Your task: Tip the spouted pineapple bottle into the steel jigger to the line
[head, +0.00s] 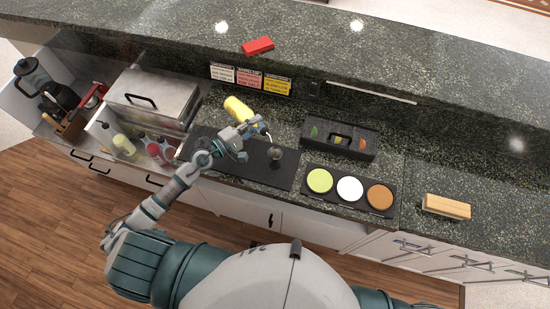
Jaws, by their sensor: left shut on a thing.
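The yellow pineapple bottle (238,108) is held tilted over the counter, its body to the upper left and its spout end toward the lower right. My left gripper (243,138) is shut on it and hides part of it. The small steel jigger (275,154) stands on the black bar mat (262,174), just below and right of the spout end. Whether liquid is flowing, and the level and line in the jigger, are too small to see. My right gripper is not in view.
A black caddy (340,139) and a tray of three coloured rimmer discs (349,188) stand right of the mat. A steel lidded box (153,98) and a well of bottles (145,146) are at left. A wooden brush (446,206) lies far right. A red block (258,46) sits on the raised ledge.

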